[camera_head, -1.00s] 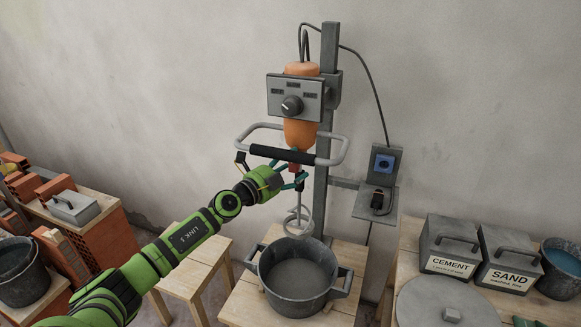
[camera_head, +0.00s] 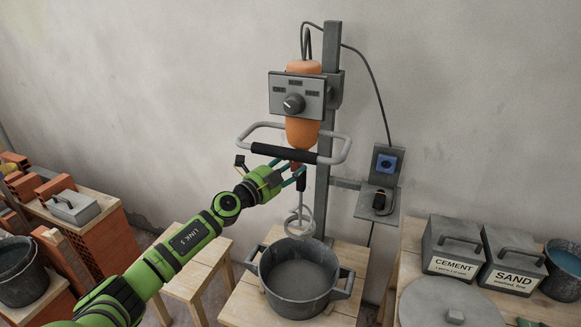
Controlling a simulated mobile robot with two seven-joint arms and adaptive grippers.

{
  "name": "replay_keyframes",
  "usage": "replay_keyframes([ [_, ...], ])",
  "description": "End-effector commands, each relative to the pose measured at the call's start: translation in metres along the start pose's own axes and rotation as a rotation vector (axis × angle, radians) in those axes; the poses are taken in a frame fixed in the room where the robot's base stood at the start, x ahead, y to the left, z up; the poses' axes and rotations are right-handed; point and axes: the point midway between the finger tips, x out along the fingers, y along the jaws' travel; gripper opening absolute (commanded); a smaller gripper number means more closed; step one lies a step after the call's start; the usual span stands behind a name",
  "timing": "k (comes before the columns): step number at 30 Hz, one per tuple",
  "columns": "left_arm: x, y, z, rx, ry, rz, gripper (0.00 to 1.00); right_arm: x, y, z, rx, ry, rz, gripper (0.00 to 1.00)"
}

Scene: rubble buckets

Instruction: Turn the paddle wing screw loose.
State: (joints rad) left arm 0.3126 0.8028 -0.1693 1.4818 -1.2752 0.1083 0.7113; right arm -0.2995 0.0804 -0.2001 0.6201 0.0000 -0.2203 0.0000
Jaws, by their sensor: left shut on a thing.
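The mixer (camera_head: 302,132) has an orange body and hangs on a grey post above a bucket. Its grey paddle (camera_head: 300,222) points down from the shaft, with the ring end just over the bucket (camera_head: 299,283). My left gripper (camera_head: 296,173) is at the shaft, just under the mixer's black handle grip (camera_head: 284,153). Its teal fingers are shut on the paddle wing screw, which is small and mostly hidden by the fingers. A bit of red shows beside them. My right gripper is not in view.
The mixer's handle bar (camera_head: 342,150) is close above the fingers. A grey control box (camera_head: 311,104) with a knob is higher up. A wooden stool (camera_head: 191,262) stands at left; cement (camera_head: 451,247) and sand (camera_head: 514,260) boxes stand at right.

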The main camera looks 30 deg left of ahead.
Motion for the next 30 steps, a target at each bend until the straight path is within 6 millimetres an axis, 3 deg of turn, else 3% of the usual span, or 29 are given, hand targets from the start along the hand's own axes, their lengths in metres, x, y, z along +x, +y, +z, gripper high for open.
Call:
replay_keyframes([
  [3, 0.000, 0.004, -0.004, -0.006, 0.011, 0.009, 0.08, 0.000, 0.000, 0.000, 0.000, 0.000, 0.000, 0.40],
  [4, 0.000, 0.004, -0.004, -0.005, 0.011, 0.009, 0.52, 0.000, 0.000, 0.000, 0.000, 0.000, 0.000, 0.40],
  [5, 0.000, 0.004, -0.004, -0.005, 0.011, 0.009, 0.64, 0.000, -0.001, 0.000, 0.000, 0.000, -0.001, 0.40],
  [6, 0.000, 0.004, -0.004, -0.005, 0.010, 0.008, 0.69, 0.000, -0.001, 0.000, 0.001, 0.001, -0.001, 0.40],
  [19, -0.005, 0.002, -0.001, -0.001, 0.004, 0.004, 0.69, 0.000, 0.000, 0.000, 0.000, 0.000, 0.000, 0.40],
  [30, -0.059, 0.004, -0.003, -0.002, 0.005, 0.009, 0.69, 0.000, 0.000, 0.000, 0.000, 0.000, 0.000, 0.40],
])
